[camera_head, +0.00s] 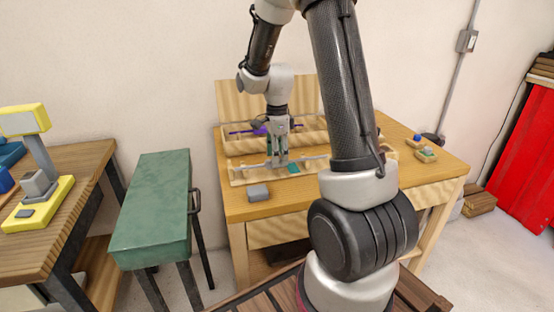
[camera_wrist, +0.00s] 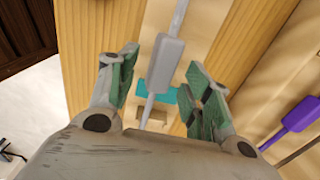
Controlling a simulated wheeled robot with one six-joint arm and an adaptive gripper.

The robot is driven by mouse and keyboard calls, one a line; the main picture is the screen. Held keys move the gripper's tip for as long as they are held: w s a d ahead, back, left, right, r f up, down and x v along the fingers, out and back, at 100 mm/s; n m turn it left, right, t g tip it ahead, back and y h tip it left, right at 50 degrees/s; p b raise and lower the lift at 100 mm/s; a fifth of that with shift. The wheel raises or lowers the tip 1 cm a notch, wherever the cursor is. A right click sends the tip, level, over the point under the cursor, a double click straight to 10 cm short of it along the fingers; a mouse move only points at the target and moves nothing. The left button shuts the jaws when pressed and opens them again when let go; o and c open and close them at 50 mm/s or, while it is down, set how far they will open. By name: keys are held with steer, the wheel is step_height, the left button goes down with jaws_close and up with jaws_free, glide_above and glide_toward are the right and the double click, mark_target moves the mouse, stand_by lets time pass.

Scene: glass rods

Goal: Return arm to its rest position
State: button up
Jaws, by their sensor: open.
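My gripper (camera_head: 278,163) points down over the wooden workbench (camera_head: 410,180), at the front wooden rack (camera_head: 240,179). In the wrist view its two green-padded fingers (camera_wrist: 165,75) are apart. A pale grey rod with a thicker block-shaped middle (camera_wrist: 166,62) shows between and beyond them. The rod (camera_head: 313,158) lies along the front rack in the head view. I cannot tell whether a finger touches it. My arm rises from the base and bends down to the bench.
A teal patch (camera_wrist: 162,92) lies under the rod. A purple-handled rod (camera_wrist: 300,115) is in the tray behind. A grey block (camera_head: 258,193) sits at the bench's front edge. A green cabinet (camera_head: 152,205) stands left; clear air is above the bench.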

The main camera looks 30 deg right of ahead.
step_height(320, 180, up, 10)
steer(key=s+a+r+n+t, duration=0.2)
steer(key=s+r+n, duration=0.2)
steer(key=s+n, duration=0.6)
steer(key=s+a+r+n+t, duration=0.2)
steer(key=s+r+n, duration=0.3)
steer(key=s+n, duration=0.6)
steer(key=shift+s+a, duration=0.55)
steer(key=shift+s, duration=0.7)
